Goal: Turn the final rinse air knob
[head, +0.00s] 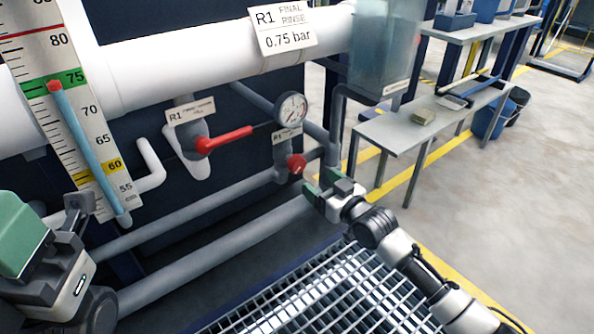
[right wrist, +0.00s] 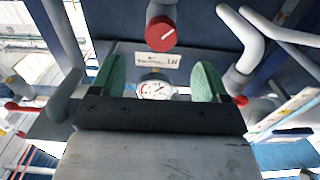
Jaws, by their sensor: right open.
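The red final rinse air knob (head: 296,163) sits on a grey valve body below the round pressure gauge (head: 291,108). In the right wrist view the knob (right wrist: 161,34) is a red disc with a white mark, beyond the fingertips. My right gripper (head: 316,185) is just right of and slightly below the knob in the head view, apart from it. Its two green fingers (right wrist: 158,68) are spread with nothing between them. My left gripper (head: 22,232) is at the lower left, far from the knob; its jaw opening is not clear.
A red lever valve (head: 223,140) is left of the gauge. The big white pipe (head: 200,60) runs above, with a level scale (head: 85,125) at left. Grey pipes (head: 215,258) cross below, near a metal grating (head: 335,290). A bench (head: 420,130) stands to the right.

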